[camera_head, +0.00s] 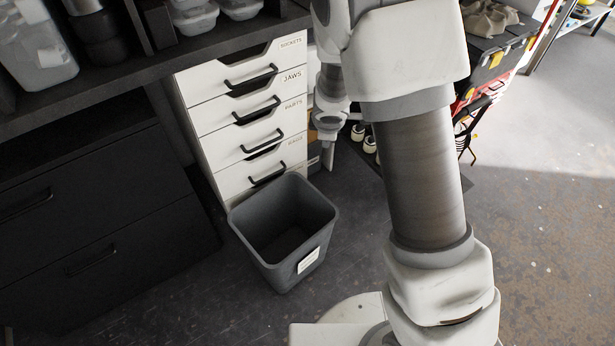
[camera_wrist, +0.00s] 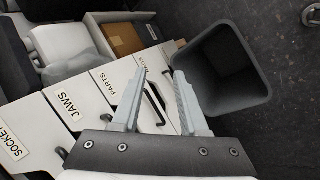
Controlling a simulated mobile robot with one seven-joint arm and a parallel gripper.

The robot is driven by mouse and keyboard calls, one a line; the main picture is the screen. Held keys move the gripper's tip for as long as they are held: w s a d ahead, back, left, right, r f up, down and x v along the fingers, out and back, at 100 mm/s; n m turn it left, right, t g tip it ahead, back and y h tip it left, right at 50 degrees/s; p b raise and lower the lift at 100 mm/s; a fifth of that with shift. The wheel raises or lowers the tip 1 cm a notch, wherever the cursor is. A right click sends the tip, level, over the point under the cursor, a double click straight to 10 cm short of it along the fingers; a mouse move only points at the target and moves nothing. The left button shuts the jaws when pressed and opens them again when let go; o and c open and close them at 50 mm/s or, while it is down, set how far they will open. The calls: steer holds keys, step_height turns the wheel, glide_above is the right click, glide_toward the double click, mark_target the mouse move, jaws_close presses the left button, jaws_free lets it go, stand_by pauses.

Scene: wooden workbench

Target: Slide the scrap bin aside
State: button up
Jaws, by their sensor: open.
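The scrap bin (camera_head: 274,267) is a dark grey, open-topped tub with a white label on its front. It stands upright on the floor against the lower front of the white drawer cabinet and looks empty. In the wrist view the bin (camera_wrist: 238,100) is at the upper right. My gripper (camera_wrist: 160,72) is open with nothing between its fingers. Its right finger overlaps the bin's near-left rim in the picture; I cannot tell whether they touch. Its left finger lies over the drawer fronts. In the head view my gripper is small, behind the bin and right of the cabinet.
The white drawer cabinet (camera_head: 215,120) has black handles and labels such as SOCKETS and JAWS. Dark drawers (camera_head: 90,225) stand left of the bin under the workbench (camera_head: 110,75). A cardboard box (camera_wrist: 122,38) is beyond the cabinet. Floor (camera_head: 220,310) in front of the bin is clear.

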steer(key=s+a+f+n+g, duration=0.1)
steer(key=s+a+f+n, duration=0.15)
steer(key=f, duration=0.35)
steer(key=s+a+f+n+g, duration=0.2)
steer(key=f+n, duration=0.1)
steer(key=f, duration=0.3)
steer(key=n+g+p, duration=0.1)
steer(key=n+g, duration=0.2)
steer(key=n, duration=0.1)
glide_above(307, 251)
step_height(307, 251, down, 10)
steer(key=f, duration=0.1)
steer(key=shift+r, duration=0.25)
steer(key=shift+f, duration=0.1)
step_height(307, 251, down, 17)
steer(key=b, duration=0.6)
steer(key=shift+w+f+b, duration=0.1)
steer(key=shift+b, duration=0.25)
jaws_close()
